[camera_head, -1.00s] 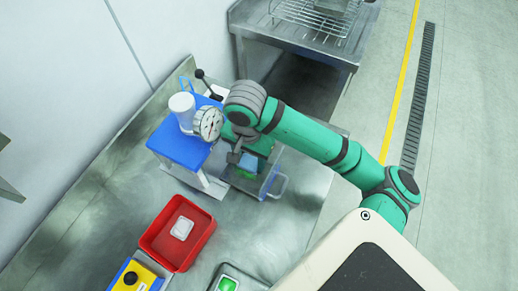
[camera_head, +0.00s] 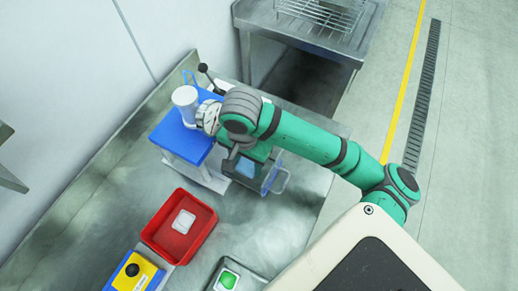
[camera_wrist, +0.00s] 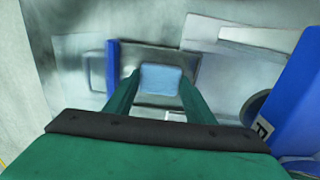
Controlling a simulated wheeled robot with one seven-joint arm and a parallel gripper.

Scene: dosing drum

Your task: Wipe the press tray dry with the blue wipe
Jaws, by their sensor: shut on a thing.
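My gripper (camera_wrist: 158,88) is shut on the blue wipe (camera_wrist: 160,78), a small light-blue pad between its two green fingers. In the head view the wipe (camera_head: 246,166) shows below my wrist, at the press tray. The press tray (camera_head: 270,182) is a grey metal tray with a loop handle on its right side, at the foot of the blue press (camera_head: 183,141). In the wrist view the tray (camera_wrist: 145,57) lies under and around the wipe. I cannot tell whether the wipe touches the tray floor. My wrist hides part of the tray in the head view.
A round gauge and a white cylinder (camera_head: 185,99) stand on the press, close to my wrist. A red bin (camera_head: 160,237) holds a white item. Bare steel lies between.

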